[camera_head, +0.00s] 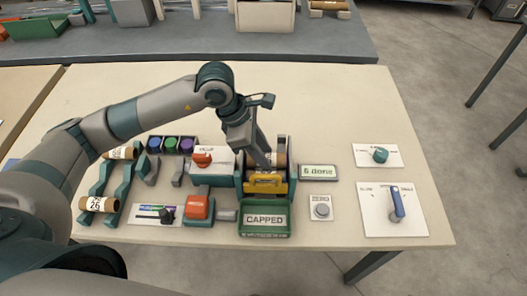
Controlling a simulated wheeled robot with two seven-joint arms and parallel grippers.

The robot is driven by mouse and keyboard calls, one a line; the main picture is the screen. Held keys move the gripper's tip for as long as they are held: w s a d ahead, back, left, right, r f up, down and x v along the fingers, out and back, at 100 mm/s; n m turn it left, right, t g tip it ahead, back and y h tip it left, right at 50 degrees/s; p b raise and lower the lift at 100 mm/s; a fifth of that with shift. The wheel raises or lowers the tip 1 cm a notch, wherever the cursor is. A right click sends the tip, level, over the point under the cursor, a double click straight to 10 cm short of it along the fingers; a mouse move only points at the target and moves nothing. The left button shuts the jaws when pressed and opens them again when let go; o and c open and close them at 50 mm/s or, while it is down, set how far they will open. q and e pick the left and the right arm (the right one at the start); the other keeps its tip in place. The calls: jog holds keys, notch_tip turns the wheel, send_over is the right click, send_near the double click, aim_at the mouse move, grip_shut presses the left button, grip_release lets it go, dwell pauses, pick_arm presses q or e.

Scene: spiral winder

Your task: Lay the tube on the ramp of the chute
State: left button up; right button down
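One brown tube (279,159) lies in the teal-sided machine at the middle of the table, partly hidden by my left gripper. My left gripper (262,163) points down at this tube, at its left part; whether its fingers are closed on it cannot be told. Two more brown tubes with white labels, one at the back (121,153) and one at the front (97,204), lie across sloping teal rails (117,190) at the left. Which part is the chute's ramp is not clear. My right gripper is not in view.
A yellow piece (265,184) sits at the machine's front, behind a green tray marked CAPPED (264,231). A sign reading "6 done" (318,172), a grey button (321,208) and a blue lever (397,203) stand to the right. The table's back right is clear.

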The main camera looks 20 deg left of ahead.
pick_arm(q)
jog(key=shift+s+f, duration=0.1)
jog(key=shift+s, duration=0.1)
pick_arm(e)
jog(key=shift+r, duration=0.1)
